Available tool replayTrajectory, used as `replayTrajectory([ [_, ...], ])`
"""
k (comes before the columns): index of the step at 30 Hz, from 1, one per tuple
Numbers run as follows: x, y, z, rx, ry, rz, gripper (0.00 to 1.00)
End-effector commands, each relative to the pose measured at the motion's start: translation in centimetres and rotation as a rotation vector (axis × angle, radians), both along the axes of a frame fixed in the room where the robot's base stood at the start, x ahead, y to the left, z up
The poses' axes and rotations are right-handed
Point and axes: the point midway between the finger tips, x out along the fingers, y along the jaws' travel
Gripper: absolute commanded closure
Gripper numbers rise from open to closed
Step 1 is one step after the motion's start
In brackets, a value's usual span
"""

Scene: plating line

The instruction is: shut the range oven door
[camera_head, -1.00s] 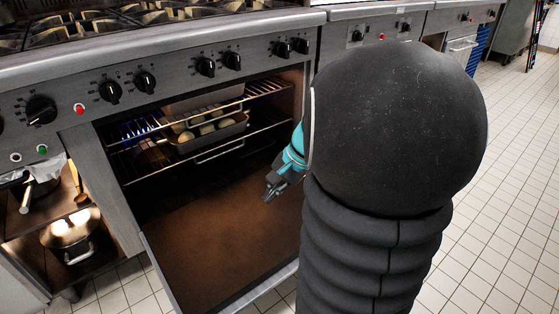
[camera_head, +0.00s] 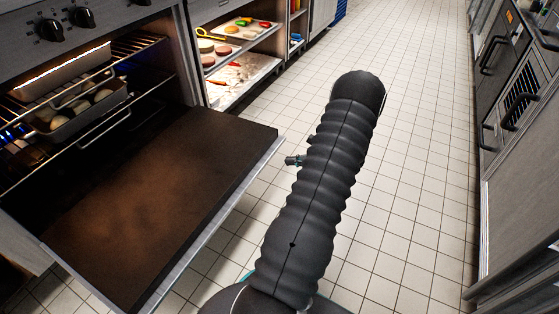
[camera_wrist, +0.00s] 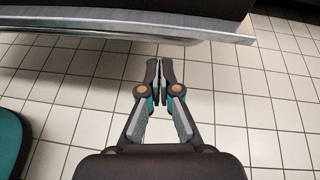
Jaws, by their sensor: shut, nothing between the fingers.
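The range oven door (camera_head: 160,190) is hinged down, fully open and roughly level, its brown inner face upward. Its metal outer edge also shows across the top of the wrist view (camera_wrist: 110,27). My gripper (camera_head: 291,160) is past the door's right end in the head view, mostly hidden behind my arm. In the wrist view my gripper (camera_wrist: 159,66) is shut and empty over the floor tiles, apart from the door edge. The oven cavity is open, with racks (camera_head: 98,127) inside.
A tray (camera_head: 80,108) of pale round items sits on an oven rack. Open shelves (camera_head: 238,75) with food stand beyond the oven. Steel units (camera_head: 515,90) line the right side. The tiled floor (camera_head: 405,150) between is clear.

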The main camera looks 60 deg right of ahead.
Motion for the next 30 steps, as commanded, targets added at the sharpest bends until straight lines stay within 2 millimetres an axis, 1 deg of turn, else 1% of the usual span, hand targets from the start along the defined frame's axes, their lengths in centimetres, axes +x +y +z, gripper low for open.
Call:
replayTrajectory([
  [1,-1.2,-0.8,-1.3,0.025,-0.010,-0.044,1.00],
  [3,-2.2,-1.5,-2.4,0.046,-0.022,-0.087,1.00],
  [6,-3.0,-2.1,-3.2,0.065,-0.031,-0.122,1.00],
  [8,-3.0,-2.2,-3.5,0.069,-0.033,-0.130,1.00],
  [11,-2.2,-2.1,-3.9,0.071,-0.034,-0.131,1.00],
  [14,-0.9,-2.0,-4.5,0.071,-0.033,-0.129,1.00],
  [26,6.0,-1.4,-7.1,0.069,-0.032,-0.128,1.00],
  [27,6.3,-1.5,-6.7,0.067,-0.034,-0.130,1.00],
  [28,6.1,-1.6,-5.9,0.065,-0.035,-0.131,1.00],
  [30,6.1,-1.6,-4.9,0.065,-0.033,-0.132,1.00],
])
